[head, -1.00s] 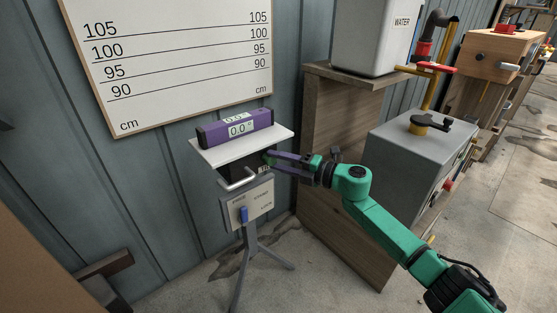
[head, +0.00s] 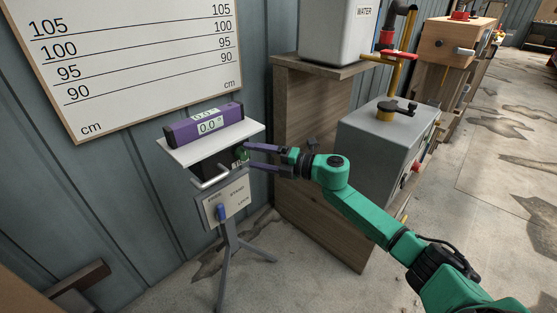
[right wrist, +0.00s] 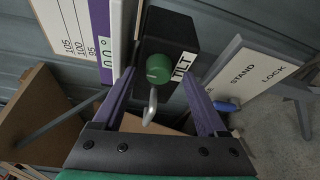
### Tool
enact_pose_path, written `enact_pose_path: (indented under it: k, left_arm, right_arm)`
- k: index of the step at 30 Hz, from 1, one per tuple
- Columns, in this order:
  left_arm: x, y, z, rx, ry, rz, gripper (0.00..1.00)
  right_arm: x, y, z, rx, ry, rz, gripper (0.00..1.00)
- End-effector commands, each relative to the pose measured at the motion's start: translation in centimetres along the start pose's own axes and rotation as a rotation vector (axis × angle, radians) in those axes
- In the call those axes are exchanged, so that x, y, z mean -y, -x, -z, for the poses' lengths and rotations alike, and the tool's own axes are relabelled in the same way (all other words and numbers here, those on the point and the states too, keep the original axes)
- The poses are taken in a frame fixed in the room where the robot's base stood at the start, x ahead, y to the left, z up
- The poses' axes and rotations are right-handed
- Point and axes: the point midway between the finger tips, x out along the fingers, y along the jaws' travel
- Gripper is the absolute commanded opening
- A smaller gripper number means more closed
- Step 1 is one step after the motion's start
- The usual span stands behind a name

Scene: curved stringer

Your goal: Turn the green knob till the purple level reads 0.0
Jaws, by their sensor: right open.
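The purple level (head: 205,124) lies on the white plate (head: 186,157) of the tilt stand, and its display reads 0.0°. The display also shows sideways in the right wrist view (right wrist: 107,52). The green knob (head: 243,153) is on the side of the black tilt box under the plate. In the right wrist view the knob (right wrist: 159,68) sits near the middle, ahead of the fingertips, with clear gaps on both sides. My right gripper (head: 251,159) is open and empty, its purple fingers pointing at the knob. My left gripper is not in view.
The stand carries a lock panel with a blue lever (head: 221,212). A wooden shelf (head: 310,150) and a grey box (head: 385,140) stand to the right. A measuring board (head: 130,70) hangs behind.

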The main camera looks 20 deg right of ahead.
Motion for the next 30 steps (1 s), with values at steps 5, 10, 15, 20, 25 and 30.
enact_pose_path:
  k: [5, 10, 15, 20, 25, 30]
  left_arm:
    - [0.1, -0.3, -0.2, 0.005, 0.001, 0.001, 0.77]
    - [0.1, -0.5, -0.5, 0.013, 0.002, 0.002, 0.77]
    - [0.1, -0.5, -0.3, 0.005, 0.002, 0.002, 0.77]
    - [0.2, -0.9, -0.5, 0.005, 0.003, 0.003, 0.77]
    - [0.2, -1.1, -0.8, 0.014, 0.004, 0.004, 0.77]
    - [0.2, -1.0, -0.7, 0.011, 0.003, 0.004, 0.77]
  right_arm:
    - [0.2, 4.3, 0.1, -0.001, 0.000, 0.008, 0.75]
    - [0.2, 8.7, 0.1, -0.002, -0.003, 0.007, 0.75]
    - [0.1, 11.8, 0.1, -0.002, -0.002, 0.004, 0.75]
    - [0.0, 13.0, 0.1, -0.003, 0.001, 0.002, 0.75]
    - [0.0, 13.1, 0.1, -0.002, 0.001, 0.001, 0.75]
    - [0.0, 13.1, 0.1, -0.002, 0.001, 0.001, 0.75]
